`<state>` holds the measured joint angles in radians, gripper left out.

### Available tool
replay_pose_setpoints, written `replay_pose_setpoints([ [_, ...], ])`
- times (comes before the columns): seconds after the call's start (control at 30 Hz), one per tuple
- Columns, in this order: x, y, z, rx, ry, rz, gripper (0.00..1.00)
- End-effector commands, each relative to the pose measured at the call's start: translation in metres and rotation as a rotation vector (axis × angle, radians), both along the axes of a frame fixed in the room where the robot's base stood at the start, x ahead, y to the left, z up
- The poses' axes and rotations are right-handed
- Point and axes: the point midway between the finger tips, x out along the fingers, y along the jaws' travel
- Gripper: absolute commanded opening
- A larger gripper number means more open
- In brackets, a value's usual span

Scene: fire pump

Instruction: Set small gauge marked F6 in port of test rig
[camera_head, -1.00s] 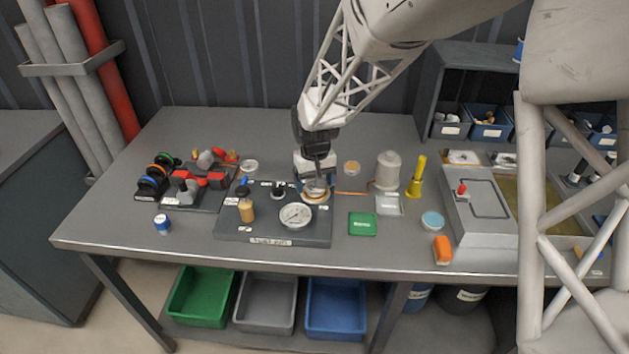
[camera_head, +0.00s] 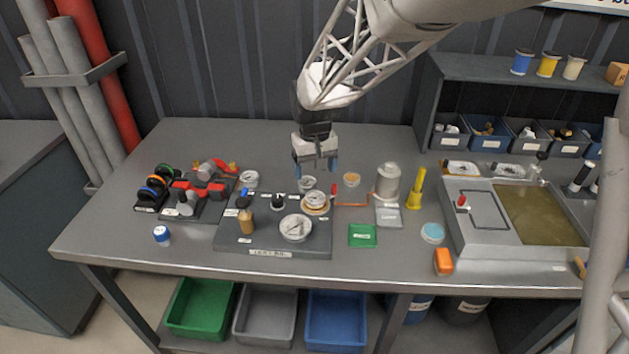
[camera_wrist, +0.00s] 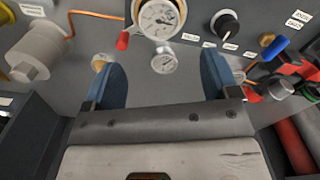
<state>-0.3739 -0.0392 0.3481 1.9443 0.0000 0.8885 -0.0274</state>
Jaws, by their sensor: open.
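A small white-dial gauge (camera_head: 315,198) sits face up within a brass-coloured ring on the grey test rig (camera_head: 262,240); the wrist view shows it at the top (camera_wrist: 158,18). I cannot read F6 on either. A larger gauge (camera_head: 296,227) is at the rig's front. My gripper (camera_head: 315,170) is open and empty, above and behind the ringed gauge, its blue fingers apart. Whether the ringed gauge is fully seated, I cannot tell.
The bench's front left is mostly clear.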

Motion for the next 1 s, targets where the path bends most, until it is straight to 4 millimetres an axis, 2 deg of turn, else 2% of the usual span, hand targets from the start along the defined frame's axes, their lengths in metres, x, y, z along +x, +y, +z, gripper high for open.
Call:
replay_pose_setpoints([
  [0.2,0.000,0.000,0.031,0.001,-0.002,0.000,0.81],
  [0.4,0.000,0.000,0.046,0.000,-0.001,0.000,0.81],
  [1.0,0.000,0.000,0.048,0.000,0.000,0.000,0.81],
])
